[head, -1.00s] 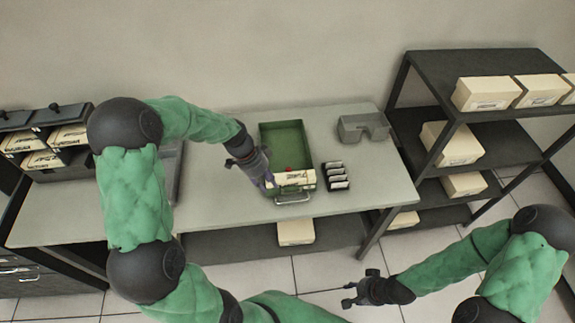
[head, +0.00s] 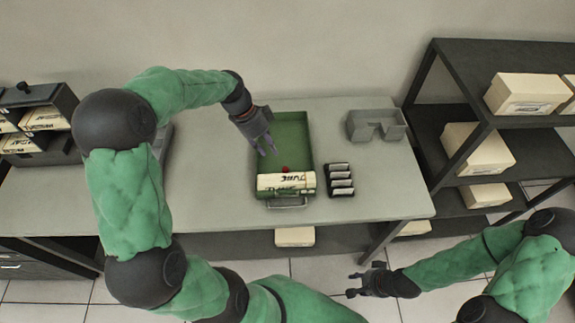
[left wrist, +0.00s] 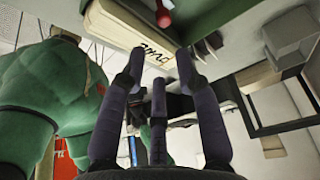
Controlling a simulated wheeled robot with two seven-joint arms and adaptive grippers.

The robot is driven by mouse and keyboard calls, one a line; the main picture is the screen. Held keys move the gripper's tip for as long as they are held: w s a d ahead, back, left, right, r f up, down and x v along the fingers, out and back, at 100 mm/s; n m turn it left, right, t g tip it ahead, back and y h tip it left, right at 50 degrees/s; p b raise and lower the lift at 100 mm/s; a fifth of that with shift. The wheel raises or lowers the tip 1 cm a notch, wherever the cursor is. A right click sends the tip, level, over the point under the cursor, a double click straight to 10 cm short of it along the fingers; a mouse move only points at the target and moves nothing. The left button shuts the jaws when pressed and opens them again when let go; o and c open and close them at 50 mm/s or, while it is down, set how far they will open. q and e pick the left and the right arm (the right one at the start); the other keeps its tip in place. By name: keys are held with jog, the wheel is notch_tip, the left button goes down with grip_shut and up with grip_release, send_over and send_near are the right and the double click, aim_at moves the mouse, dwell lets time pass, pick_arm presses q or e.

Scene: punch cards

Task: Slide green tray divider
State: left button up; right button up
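The green tray (head: 293,132) lies on the grey table with its metal handle (head: 287,203) toward me. A cream block of cards (head: 286,182) stands at its near end. A small red knob (head: 285,169) sticks up just behind the cards; it also shows in the left wrist view (left wrist: 163,14), but the divider's own plate is hard to make out. My left gripper (head: 266,147) hangs over the tray's left side, behind and left of the knob. Its purple fingers (left wrist: 158,80) are spread, with nothing between them. My right gripper (head: 359,284) is open and empty, in front of the table.
A grey holder (head: 376,126) is at the table's back right. A dark shelf rack (head: 455,118) with cream boxes is at the right. The tray behind the knob is empty.

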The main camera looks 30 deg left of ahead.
aim_at(284, 169)
pick_arm(q)
jog(key=x, duration=0.4)
jog(key=b+x, duration=0.1)
jog(key=x, duration=0.3)
jog(key=b+x, duration=0.1)
jog(key=x, duration=0.3)
jog(key=shift+w+a, duration=0.15)
jog(key=shift+w, duration=0.2)
pick_arm(e)
jog(key=f, duration=0.2)
jog(key=shift+w+f, duration=0.3)
jog(key=shift+w, duration=0.1)
pick_arm(q)
grip_shut()
